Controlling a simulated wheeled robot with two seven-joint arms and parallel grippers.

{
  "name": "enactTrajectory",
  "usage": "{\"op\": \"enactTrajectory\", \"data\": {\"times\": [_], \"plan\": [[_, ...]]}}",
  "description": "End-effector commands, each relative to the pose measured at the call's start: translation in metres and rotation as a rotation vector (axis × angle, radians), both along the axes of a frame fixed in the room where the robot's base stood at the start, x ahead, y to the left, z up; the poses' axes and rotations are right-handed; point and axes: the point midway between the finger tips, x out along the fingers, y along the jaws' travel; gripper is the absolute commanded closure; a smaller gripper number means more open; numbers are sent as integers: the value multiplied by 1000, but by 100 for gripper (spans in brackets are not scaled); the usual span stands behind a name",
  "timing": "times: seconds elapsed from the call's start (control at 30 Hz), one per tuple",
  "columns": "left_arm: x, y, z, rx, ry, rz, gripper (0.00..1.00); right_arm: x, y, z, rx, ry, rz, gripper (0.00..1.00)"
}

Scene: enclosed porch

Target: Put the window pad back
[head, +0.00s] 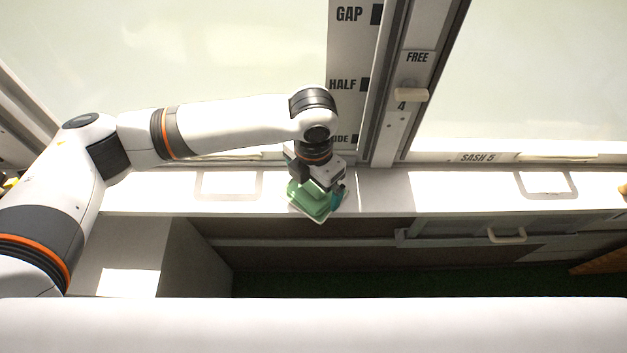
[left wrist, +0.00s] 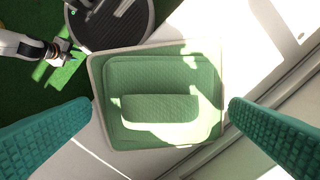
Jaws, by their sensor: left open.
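The window pad (left wrist: 120,75) is a green, textured, rounded square with a raised green grip block (left wrist: 160,107) and a cream rim around it. In the head view the green pad (head: 308,203) shows at the white sill's front edge, below my left gripper (head: 325,192). My left gripper is open, its teal fingers wide apart on either side of the pad in the left wrist view, with no visible contact. In that view my right gripper (left wrist: 66,52) shows small at the upper left; its jaw state is unclear.
The white sill (head: 390,190) runs below the windows, with pale outlined handles. A window post carries a label strip (head: 347,50) and a cream latch (head: 411,95) beside "FREE". A cabinet with a pale handle (head: 507,236) stands below right, over green floor.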

Motion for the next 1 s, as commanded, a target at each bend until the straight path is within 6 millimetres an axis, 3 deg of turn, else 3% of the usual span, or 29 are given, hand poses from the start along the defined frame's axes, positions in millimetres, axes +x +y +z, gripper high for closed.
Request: {"op": "enactTrajectory", "data": {"times": [0.5, 0.7, 1.0], "plan": [[1, 0, 98, -3, -3, -1, 0, 1, 0, -10, 0, -1, 0, 64], [1, 0, 114, -1, -1, 1, 0, 2, 0, -11, 1, -3, 0, 64], [1, 0, 115, -1, -1, 1, 0, 2, 0, -11, 0, -3, 0, 64]]}}
